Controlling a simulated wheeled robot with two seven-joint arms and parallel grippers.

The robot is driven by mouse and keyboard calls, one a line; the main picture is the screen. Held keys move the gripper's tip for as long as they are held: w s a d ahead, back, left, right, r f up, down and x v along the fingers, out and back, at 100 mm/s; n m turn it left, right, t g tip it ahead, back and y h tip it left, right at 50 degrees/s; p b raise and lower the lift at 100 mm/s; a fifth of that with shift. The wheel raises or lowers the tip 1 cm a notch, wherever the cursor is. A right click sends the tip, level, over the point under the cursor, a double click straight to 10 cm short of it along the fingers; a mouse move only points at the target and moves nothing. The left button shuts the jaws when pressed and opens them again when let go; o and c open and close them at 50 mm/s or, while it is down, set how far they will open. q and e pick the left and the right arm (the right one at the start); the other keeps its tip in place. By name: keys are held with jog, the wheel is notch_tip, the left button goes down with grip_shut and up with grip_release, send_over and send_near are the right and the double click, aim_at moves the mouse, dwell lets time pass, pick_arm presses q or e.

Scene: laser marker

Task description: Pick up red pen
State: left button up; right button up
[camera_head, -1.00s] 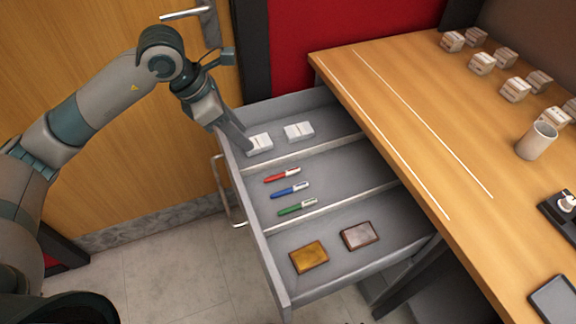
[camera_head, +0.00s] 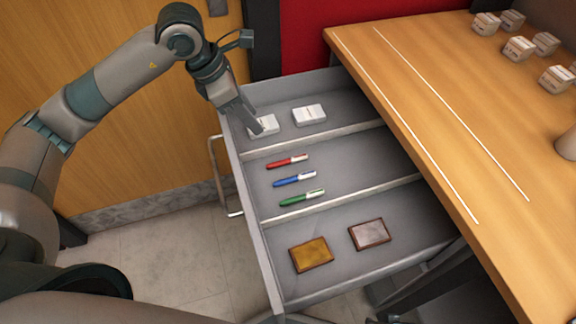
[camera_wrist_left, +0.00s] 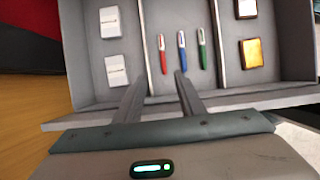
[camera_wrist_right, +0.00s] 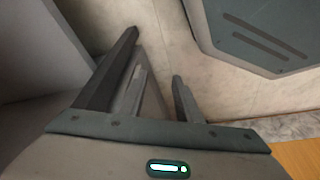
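The red pen (camera_head: 287,162) lies in the middle compartment of the open drawer (camera_head: 238,160), above a blue pen (camera_head: 294,180) and a green pen (camera_head: 302,197). In the left wrist view the red pen (camera_wrist_left: 162,53) is the leftmost of the three, beyond the fingertips. My left gripper (camera_head: 260,130) is over the drawer by the near white box, apart from the red pen; its fingers are spread and empty in the left wrist view (camera_wrist_left: 158,78). My right gripper (camera_wrist_right: 155,55) is open and empty over the floor in the right wrist view.
Two white boxes (camera_head: 309,114) lie in the back compartment. A gold block (camera_head: 311,254) and a brown block (camera_head: 370,234) lie in the front one. Low dividers separate the compartments. The wooden tabletop (camera_head: 440,110) overhangs the drawer's right side and holds several small boxes.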

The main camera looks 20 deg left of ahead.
aim_at(274, 162)
pick_arm(q)
jog(key=shift+f+b, duration=0.3)
jog(key=shift+f, duration=0.4)
pick_arm(e)
jog(key=shift+s+d+r+g, duration=0.2)
jog(key=shift+s+r, duration=0.1)
jog(key=shift+r, duration=0.15)
jog(key=shift+s+d+r+g, duration=0.15)
jog(key=shift+s+r, duration=0.15)
jog(key=shift+r, duration=0.15)
